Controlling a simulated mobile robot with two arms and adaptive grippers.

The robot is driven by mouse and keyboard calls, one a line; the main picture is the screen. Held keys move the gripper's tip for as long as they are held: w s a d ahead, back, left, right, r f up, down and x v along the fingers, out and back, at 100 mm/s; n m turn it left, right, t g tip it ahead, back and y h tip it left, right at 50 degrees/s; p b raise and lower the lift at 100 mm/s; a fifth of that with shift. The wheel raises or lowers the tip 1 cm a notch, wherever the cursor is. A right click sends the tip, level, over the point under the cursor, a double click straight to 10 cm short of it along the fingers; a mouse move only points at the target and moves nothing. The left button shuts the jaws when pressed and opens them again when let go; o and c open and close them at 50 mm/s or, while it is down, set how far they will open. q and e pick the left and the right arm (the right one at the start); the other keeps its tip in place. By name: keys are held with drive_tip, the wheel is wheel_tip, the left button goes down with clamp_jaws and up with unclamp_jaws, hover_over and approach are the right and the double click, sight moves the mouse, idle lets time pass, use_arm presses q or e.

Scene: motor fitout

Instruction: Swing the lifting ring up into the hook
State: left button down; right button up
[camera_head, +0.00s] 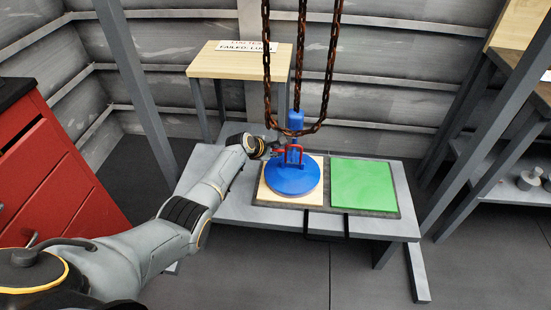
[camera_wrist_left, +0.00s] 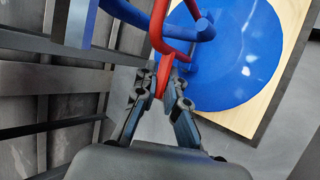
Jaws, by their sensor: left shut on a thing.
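The red lifting ring (camera_head: 300,152) stands up from the top of the blue round motor part (camera_head: 292,180). The blue hook (camera_head: 295,122) hangs from the rusty chains just above the ring. My left gripper (camera_head: 277,151) comes in from the left and is shut on the ring. In the left wrist view the gripper (camera_wrist_left: 160,88) pinches one red bar of the ring (camera_wrist_left: 163,50), and the blue hook (camera_wrist_left: 192,28) passes close to or through the ring. I cannot tell whether they touch. My right gripper is not in view.
The blue part rests on a pale wooden pad (camera_head: 312,197) on a grey bench (camera_head: 240,208). A green pad (camera_head: 362,185) lies free to its right. Rusty chains (camera_head: 299,60) hang above. A small wooden table (camera_head: 235,62) with a sign stands behind, and a red cabinet (camera_head: 50,170) at left.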

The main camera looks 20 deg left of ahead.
use_arm(q)
drive_tip(key=shift+w+a+r+g, duration=0.1)
drive_tip(key=shift+w+a+g, duration=0.05)
drive_tip(key=shift+w+g, duration=0.35)
drive_tip(key=shift+w+g+b, duration=0.15)
drive_tip(key=shift+g+b, duration=0.15)
drive_tip(key=shift+b, duration=0.15)
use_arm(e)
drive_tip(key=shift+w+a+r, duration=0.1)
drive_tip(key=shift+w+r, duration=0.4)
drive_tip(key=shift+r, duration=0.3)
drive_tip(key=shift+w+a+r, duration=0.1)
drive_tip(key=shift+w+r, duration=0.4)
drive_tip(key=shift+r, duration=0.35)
use_arm(q)
drive_tip(key=c, duration=1.4)
unclamp_jaws()
drive_tip(key=shift+a, duration=0.15)
drive_tip(key=v, duration=1.2)
drive_tip(key=shift+a, duration=0.1)
